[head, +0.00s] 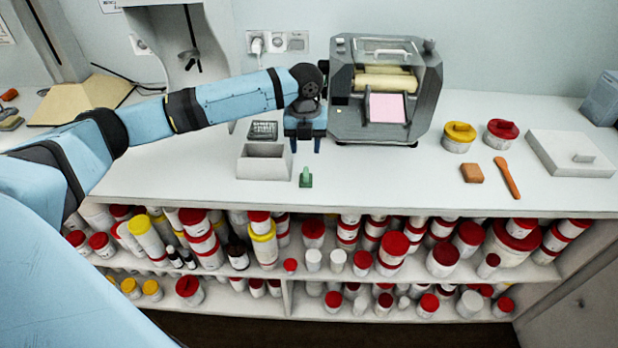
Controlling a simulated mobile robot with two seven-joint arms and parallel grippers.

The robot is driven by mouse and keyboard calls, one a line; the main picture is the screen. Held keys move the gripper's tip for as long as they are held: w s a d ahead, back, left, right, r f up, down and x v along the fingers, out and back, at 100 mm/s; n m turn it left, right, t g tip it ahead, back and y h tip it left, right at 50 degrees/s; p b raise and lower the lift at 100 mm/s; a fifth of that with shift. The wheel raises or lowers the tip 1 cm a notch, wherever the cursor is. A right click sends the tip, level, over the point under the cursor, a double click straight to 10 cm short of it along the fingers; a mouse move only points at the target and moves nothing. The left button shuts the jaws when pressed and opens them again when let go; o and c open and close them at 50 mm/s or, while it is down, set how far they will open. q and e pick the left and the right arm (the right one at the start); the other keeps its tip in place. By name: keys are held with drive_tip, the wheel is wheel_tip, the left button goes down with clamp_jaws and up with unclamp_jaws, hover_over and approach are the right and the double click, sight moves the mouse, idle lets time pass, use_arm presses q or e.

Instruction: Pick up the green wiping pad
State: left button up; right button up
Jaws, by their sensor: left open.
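The small green wiping pad (305,178) lies on the white counter, close to its front edge and just right of the open grey box. My left arm reaches in from the left, and my left gripper (305,148) points down behind the pad, on the side toward the wall. Its two fingers are apart with nothing seen between them. The gripper and the pad are not touching. My right gripper does not show.
A grey box (258,168) stands left of the pad, with a dark gridded item (263,130) behind it. A mill with rollers (386,124) stands close right of my gripper. Yellow-lidded (459,136) and red-lidded (501,133) jars stand right. Counter between pad and jars is clear.

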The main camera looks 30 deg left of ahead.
sight(306, 171)
use_arm(q)
wheel_tip(306, 171, down, 10)
drive_tip(key=shift+r, duration=0.2)
clamp_jaws()
idle(0.4)
